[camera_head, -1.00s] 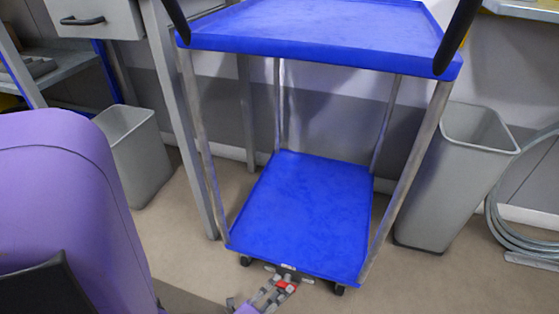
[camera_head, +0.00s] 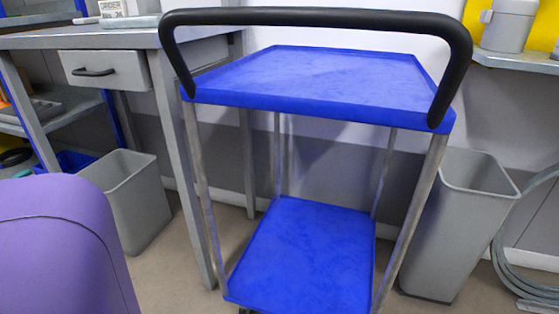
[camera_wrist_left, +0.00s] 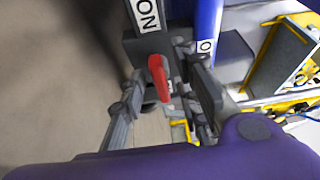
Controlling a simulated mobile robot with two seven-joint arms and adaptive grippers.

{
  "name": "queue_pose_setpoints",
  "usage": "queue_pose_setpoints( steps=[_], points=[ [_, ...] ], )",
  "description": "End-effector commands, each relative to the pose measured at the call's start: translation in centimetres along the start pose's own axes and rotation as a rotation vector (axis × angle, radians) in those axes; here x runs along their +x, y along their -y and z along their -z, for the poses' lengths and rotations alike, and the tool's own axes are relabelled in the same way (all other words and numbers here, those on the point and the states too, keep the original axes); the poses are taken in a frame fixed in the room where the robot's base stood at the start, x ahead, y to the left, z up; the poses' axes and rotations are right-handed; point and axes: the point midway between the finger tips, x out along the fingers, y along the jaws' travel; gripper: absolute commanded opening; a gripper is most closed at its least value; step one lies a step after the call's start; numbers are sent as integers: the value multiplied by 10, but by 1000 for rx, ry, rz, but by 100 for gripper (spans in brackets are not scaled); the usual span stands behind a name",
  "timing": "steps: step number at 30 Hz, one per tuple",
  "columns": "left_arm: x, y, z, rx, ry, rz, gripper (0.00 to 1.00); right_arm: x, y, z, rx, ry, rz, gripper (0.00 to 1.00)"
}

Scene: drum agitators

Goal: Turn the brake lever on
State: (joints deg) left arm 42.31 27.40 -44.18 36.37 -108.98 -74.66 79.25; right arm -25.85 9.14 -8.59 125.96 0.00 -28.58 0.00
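The blue cart (camera_head: 318,115) stands ahead in the head view, with a black push handle, an upper tray and a lower tray (camera_head: 305,258). Its brake lever is below the head view. In the left wrist view the red brake lever (camera_wrist_left: 158,77) sits on a dark bracket (camera_wrist_left: 148,45) with white lettered labels, beside the cart's blue edge (camera_wrist_left: 207,18). My left gripper (camera_wrist_left: 163,108) is open, its fingers apart on either side of the red lever. Whether either finger touches it I cannot tell. My right gripper is in neither view.
A grey bin (camera_head: 135,200) stands left of the cart beside a workbench with a drawer (camera_head: 107,77). Another grey bin (camera_head: 455,225) stands close on the right, near a coiled hose (camera_head: 525,250). The left wrist view shows bare floor (camera_wrist_left: 60,80) at left.

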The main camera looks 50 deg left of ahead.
Motion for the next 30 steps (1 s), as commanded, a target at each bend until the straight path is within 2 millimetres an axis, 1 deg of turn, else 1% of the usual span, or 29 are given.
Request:
queue_pose_setpoints(
  steps=[2, 5, 8, 15, 18, 21, 25, 30],
  points=[
    [-2, 0, 0, 0, -1, -1, 30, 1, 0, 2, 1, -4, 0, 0],
    [-12, -1, 0, 0, -1, -2, 30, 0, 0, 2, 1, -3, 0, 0],
    [-29, -1, 0, -1, 0, -4, 30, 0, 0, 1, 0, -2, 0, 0],
    [-81, -1, 0, 0, 0, -4, 30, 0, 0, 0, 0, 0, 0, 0],
    [-98, 0, 0, 0, 0, -2, 30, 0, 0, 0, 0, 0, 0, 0],
    [-110, 0, 0, 0, 0, -1, 30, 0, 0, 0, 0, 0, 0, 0],
    [-118, 0, 0, 0, 0, 0, 30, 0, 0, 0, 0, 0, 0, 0],
    [-120, 0, 0, 0, 0, 1, 30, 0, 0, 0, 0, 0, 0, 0]
  ],
)
